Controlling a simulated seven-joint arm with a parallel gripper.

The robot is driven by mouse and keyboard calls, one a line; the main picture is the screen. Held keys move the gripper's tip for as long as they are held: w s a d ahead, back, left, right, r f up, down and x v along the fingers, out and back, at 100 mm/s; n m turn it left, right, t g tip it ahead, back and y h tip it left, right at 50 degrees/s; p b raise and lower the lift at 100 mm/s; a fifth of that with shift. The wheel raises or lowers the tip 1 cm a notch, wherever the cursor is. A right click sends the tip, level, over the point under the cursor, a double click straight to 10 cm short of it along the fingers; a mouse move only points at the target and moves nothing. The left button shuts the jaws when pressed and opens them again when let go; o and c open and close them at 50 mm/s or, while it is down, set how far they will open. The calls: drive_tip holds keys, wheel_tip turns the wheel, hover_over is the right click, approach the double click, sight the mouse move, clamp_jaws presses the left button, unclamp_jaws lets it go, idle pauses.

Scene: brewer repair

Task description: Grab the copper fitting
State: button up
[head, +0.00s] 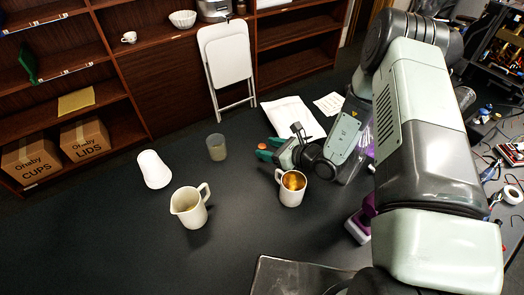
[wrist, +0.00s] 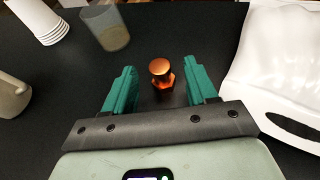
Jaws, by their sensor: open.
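The copper fitting (wrist: 161,72) stands on the dark surface in the wrist view. It has a rounded, domed top and a hex-shaped lower part. My gripper (wrist: 163,78) is open, with one green finger on each side of the fitting. Dark gaps show between the fitting and both fingers, so they are apart from it. In the head view, my gripper (head: 266,148) is low over the dark table, behind the mug. The fitting is too small and too covered by the fingers to make out clearly there.
A white mug (head: 291,190) with a golden inside stands close in front of my gripper. A white bag (head: 291,117) lies right behind. Shelves line the back.

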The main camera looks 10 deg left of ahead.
sight(263, 146)
drive_tip(key=x, duration=0.5)
clamp_jaws()
